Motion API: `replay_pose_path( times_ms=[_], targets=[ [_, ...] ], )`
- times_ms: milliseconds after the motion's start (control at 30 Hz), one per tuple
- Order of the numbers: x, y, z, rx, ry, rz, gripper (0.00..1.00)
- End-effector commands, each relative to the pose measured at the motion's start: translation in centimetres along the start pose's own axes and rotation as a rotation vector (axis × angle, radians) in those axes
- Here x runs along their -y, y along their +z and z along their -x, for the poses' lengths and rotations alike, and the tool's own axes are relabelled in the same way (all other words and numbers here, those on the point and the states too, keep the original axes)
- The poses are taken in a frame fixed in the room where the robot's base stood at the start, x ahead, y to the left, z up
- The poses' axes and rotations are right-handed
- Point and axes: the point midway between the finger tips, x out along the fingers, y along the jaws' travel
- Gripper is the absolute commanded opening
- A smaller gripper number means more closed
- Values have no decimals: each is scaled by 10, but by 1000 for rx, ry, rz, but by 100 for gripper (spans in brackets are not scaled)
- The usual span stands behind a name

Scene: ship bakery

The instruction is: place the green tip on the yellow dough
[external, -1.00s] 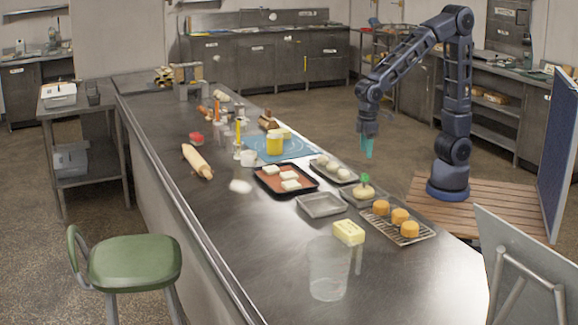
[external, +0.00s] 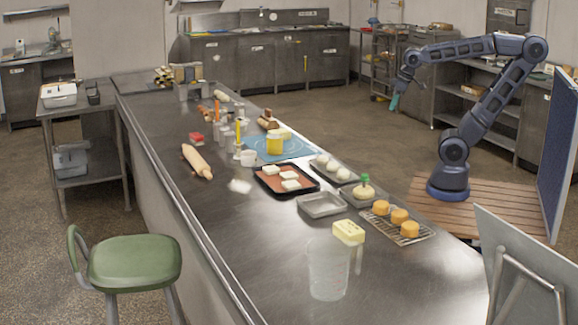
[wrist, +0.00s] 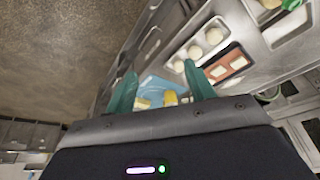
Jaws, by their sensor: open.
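The green tip (external: 365,179) stands upright on top of a pale yellow dough ball (external: 364,192) in a small metal tray near the counter's right edge. The tip seems to touch the dough. Both show partly at the top edge of the wrist view, the green tip (wrist: 290,4) beside or over the dough (wrist: 270,3). My gripper (external: 394,102) is in the air beyond the counter, well away from them. Its teal fingers (wrist: 160,85) are apart in the wrist view, with nothing between them in their grasp.
A tray of white dough balls (external: 333,169), a dark tray with white pieces (external: 269,187), an empty metal tray (external: 321,206) and a rack (external: 416,236) with orange cakes surround the dough. A clear jug (external: 328,270) stands at the near end. The floor beneath my gripper is clear.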

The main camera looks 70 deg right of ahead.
Motion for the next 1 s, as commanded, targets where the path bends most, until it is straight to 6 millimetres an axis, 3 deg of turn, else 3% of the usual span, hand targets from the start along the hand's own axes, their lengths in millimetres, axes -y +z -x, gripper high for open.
replay_pose_path(
  times_ms=[100, 267, 1000],
  targets=[
    [-18, 17, 6, -32, 18, -39, 54],
    [-28, 28, 9, -50, 29, -60, 54],
    [-29, 29, 9, -52, 31, -61, 54]
  ],
)
